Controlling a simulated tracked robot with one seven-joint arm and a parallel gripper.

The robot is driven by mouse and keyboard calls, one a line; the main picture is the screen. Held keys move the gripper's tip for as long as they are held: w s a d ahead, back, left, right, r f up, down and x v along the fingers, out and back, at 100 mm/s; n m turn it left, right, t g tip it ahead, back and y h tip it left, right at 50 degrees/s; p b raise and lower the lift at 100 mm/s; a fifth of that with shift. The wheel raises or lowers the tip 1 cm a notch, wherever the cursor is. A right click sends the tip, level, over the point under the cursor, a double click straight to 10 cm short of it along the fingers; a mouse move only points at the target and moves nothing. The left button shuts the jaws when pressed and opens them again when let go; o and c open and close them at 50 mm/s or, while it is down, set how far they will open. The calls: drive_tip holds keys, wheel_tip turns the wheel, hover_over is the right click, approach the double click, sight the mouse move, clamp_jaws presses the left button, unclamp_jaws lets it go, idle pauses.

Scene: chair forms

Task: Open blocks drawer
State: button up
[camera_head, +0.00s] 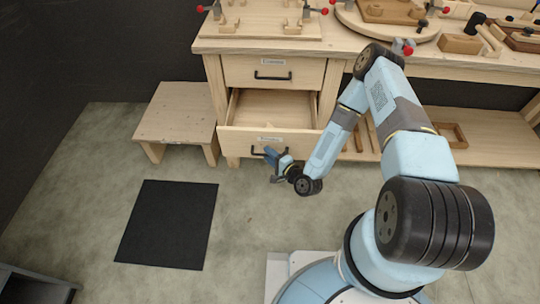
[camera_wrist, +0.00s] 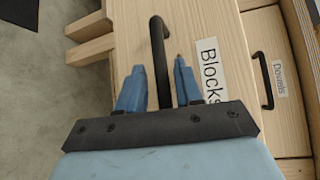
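The blocks drawer (camera_head: 300,146) is the lower drawer of the workbench, and in the head view it is pulled out with its inside showing. Its front, labelled "Blocks" (camera_wrist: 208,70), fills the middle of the wrist view. Its black bar handle (camera_wrist: 157,40) runs between the two blue fingers of my gripper (camera_wrist: 160,75). The fingers are apart, with gaps visible on both sides of the bar. In the head view my gripper (camera_head: 275,160) is at the drawer front and hides part of the handle.
The upper drawer (camera_head: 290,73), labelled "Dowels" in the wrist view (camera_wrist: 280,75), is shut. A wooden stool (camera_head: 178,112) stands left of the drawers. A black mat (camera_head: 167,225) lies on the floor. The floor in front of the drawer is clear.

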drive_tip(key=v, duration=1.3)
drive_tip(key=shift+s+d, duration=0.25)
drive_tip(key=shift+s, duration=0.05)
idle(0.3)
